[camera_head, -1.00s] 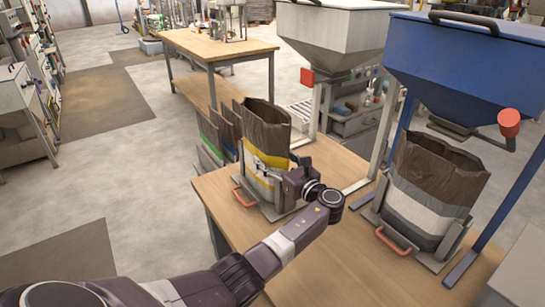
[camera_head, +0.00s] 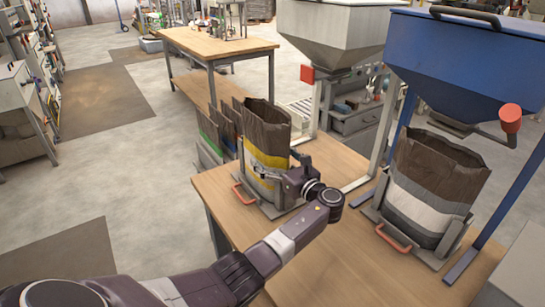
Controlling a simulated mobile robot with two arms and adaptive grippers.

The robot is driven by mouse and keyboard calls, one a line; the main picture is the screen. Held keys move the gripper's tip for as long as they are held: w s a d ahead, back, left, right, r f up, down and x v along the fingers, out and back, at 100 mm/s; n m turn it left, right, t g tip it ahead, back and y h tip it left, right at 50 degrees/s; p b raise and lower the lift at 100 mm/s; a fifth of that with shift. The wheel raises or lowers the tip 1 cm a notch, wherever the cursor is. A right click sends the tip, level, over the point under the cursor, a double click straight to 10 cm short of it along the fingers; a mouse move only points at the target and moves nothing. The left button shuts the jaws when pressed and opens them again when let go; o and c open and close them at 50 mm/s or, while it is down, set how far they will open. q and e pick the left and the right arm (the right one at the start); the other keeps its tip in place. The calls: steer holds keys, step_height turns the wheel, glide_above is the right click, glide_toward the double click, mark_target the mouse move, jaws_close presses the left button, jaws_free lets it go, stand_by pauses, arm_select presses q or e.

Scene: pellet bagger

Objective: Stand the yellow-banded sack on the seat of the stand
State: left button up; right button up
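The yellow-banded sack (camera_head: 265,133), dark brown with white and yellow bands, stands upright on its metal stand (camera_head: 281,206) near the table's left edge. The stand has an orange handle (camera_head: 243,194) at its front. The sack's base is partly hidden by the stand and my gripper. My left gripper (camera_head: 277,166) is at the sack's right front, beside the yellow band. Its fingers look spread apart, and I cannot tell whether one touches the sack. My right gripper is not in view.
A grey-banded sack (camera_head: 435,185) stands in another stand with an orange handle (camera_head: 394,240) under the blue hopper (camera_head: 465,70). A grey hopper (camera_head: 335,35) hangs behind. Other sacks (camera_head: 210,140) stand left of the wooden table (camera_head: 325,255).

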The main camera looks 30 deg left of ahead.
arm_select(q)
steer(key=shift+d, duration=0.1)
steer(key=v, duration=1.2)
